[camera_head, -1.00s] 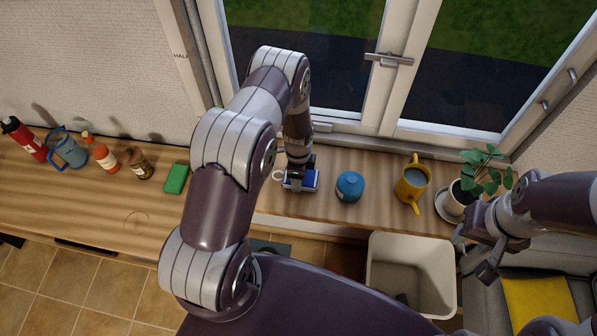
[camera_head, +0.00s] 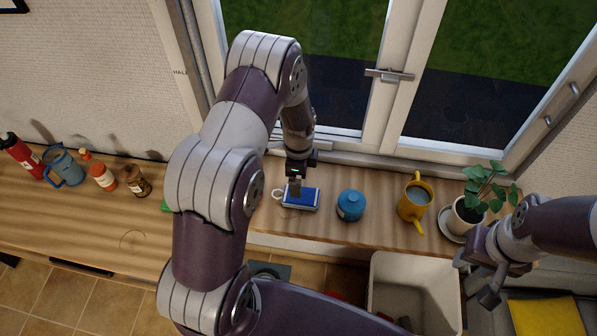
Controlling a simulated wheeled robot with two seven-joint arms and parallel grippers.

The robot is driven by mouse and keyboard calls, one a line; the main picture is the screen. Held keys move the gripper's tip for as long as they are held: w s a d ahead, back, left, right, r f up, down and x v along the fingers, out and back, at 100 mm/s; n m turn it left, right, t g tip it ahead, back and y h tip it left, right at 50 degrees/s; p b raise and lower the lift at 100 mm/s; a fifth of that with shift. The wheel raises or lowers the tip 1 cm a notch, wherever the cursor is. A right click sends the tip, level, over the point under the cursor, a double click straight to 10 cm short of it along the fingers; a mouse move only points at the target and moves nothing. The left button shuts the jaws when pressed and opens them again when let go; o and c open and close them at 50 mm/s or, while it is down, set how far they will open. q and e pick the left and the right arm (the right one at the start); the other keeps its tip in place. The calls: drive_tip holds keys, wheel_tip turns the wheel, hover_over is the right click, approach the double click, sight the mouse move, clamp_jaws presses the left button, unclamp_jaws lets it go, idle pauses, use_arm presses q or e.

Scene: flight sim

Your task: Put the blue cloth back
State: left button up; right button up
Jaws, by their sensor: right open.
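A small blue flat piece (camera_head: 308,197), which looks like the blue cloth, lies on the wooden counter below the window. It has a pale edge, and a white ring-like handle (camera_head: 278,194) shows at its left side. My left gripper (camera_head: 295,188) points down at its left part. Its fingers overlap the blue piece in this view, and I cannot tell whether they touch or grip it. My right gripper (camera_head: 476,278) is open and empty at the right, beside the white bin.
Several bottles and a blue jug (camera_head: 65,167) stand at the far left. A white bin (camera_head: 415,290) stands in front.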

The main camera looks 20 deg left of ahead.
use_arm(q)
drive_tip(key=s+d+r+n+t, duration=0.1)
drive_tip(key=s+d+r+n, duration=0.3)
drive_tip(key=s+r+n, duration=1)
wheel_tip(320, 180, up, 2)
drive_tip(key=shift+s+r+n, duration=0.15)
drive_tip(key=shift+s+n, duration=0.25)
drive_tip(key=shift+s, duration=0.1)
